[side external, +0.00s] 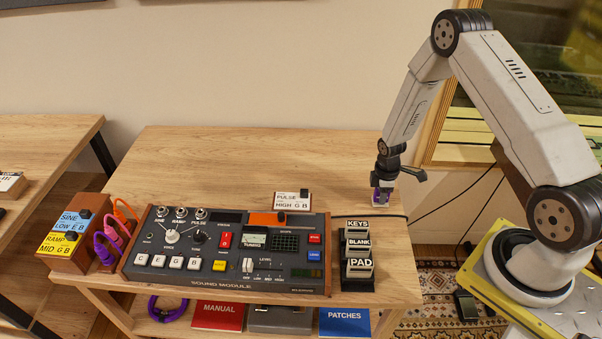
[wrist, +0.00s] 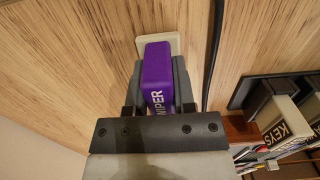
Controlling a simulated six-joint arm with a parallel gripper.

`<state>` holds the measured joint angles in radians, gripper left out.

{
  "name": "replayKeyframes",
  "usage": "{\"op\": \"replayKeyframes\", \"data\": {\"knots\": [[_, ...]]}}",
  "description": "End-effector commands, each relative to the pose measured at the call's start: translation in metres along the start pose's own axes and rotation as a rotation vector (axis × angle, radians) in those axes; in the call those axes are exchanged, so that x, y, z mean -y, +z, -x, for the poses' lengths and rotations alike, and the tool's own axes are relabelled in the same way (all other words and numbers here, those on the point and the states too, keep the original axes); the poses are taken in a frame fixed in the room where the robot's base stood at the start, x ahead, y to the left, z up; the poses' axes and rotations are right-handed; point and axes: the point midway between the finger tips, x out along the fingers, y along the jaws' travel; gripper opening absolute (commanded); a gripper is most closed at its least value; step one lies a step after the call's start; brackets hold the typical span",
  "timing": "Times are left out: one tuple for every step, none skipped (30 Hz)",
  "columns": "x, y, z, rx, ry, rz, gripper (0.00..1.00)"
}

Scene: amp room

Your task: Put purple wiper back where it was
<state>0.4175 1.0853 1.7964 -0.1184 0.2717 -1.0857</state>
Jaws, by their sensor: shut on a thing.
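The purple wiper (wrist: 158,72) is a small purple block with the letters "WIPER" partly showing in the wrist view. My gripper (wrist: 160,88) is shut on it, with one grey finger on each side. A pale, cream-coloured piece (wrist: 172,42) shows at the wiper's far end, against the wooden table. In the side external view my gripper (side external: 382,195) points down at the table's right rear corner, with a bit of purple (side external: 377,196) between its fingers. I cannot tell whether the wiper touches the table.
A black rack (side external: 346,283) with KEYS, BLANK and PAD blocks stands in front of my gripper. A black cable (side external: 365,216) runs between them. The sound module (side external: 225,250) fills the table's front middle, with a PULSE card (side external: 291,200) at its rear edge. The table's rear middle is clear.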

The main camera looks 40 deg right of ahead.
Motion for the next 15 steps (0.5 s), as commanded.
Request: {"op": "replayKeyframes", "data": {"knots": [[-0.0002,-0.0001,0.0002,0.0,0.001,0.0,0.0],[-0.0002,0.0,0.0002,0.0,0.0,0.0,0.0],[-0.0001,0.0,0.0002,0.0,0.0,0.0,0.0],[-0.0001,0.0,0.0002,0.0,0.0,0.0,0.0],[-0.0001,0.0,0.0002,0.0,0.0,0.0,0.0],[0.0,0.0,-0.0003,0.0,0.0,0.0,0.0],[0.0001,0.0,-0.0009,0.0,0.0,0.0,0.0],[0.0002,0.0,-0.0016,0.0,0.0,0.0,0.0],[0.0002,0.0,-0.0026,0.0,-0.001,0.0,0.0],[0.0003,0.0,-0.0033,0.0,-0.001,0.0,0.0],[0.0003,0.0001,-0.0033,0.0,-0.001,0.0,0.38],[0.0003,0.0001,-0.0031,0.0,-0.001,0.0,0.51],[0.0003,0.0001,-0.0031,0.0,-0.001,0.0,0.6],[0.0003,0.0001,-0.003,0.0,-0.001,0.0,0.67],[0.0003,0.0,-0.003,0.0,-0.001,0.0,0.67]]}}
